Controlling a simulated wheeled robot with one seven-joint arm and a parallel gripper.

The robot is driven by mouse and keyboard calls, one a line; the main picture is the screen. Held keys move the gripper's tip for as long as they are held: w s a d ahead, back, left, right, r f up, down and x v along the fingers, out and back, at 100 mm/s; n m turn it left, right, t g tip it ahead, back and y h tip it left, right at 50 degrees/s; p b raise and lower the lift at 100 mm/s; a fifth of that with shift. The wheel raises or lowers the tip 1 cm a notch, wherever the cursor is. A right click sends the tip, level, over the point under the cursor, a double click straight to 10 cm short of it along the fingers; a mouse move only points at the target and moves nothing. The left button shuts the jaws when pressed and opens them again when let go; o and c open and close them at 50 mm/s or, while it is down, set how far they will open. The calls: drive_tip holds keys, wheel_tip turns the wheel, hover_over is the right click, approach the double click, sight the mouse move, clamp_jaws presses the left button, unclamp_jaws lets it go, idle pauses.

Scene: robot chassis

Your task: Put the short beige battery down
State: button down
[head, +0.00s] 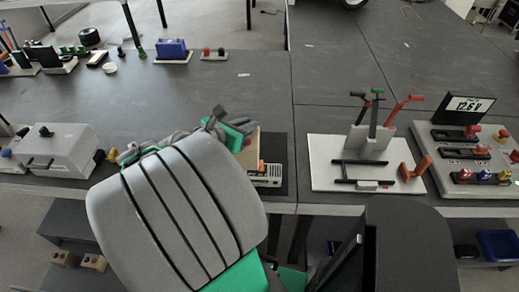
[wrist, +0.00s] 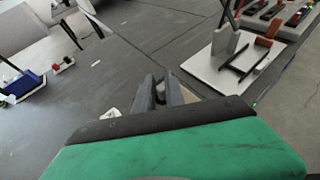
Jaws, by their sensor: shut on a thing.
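My gripper (wrist: 161,88) is in the middle of the wrist view, with its two dark fingers close together over the grey table. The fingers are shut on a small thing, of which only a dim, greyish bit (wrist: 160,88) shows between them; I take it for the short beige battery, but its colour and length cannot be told. In the head view my pale arm link hides most of the hand and the held thing. A beige upright panel (head: 253,149) with a pale device (head: 267,174) at its foot stands on a dark mat (head: 282,155) just right of my arm.
A white board (head: 326,178) with upright coloured-handled tools stands to the right. A grey panel with a meter display (head: 469,105) is at the far right. A grey box (head: 58,152) is at the left. A blue holder (head: 172,50) stands at the back. The table's middle is largely clear.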

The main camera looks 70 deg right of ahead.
drive_tip(key=w+d+f, duration=0.1)
drive_tip(key=d+f, duration=1.1)
drive_tip(key=d, duration=0.1)
drive_tip(key=shift+d+f+b, duration=0.2)
drive_tip(key=shift+d+b, duration=0.05)
drive_tip(key=shift+b, duration=0.05)
drive_tip(key=c, duration=1.9)
unclamp_jaws()
drive_tip(key=shift+f, duration=0.35)
drive_tip(key=o, duration=0.5)
drive_tip(key=shift+a, duration=0.1)
drive_tip(key=shift+r, duration=0.1)
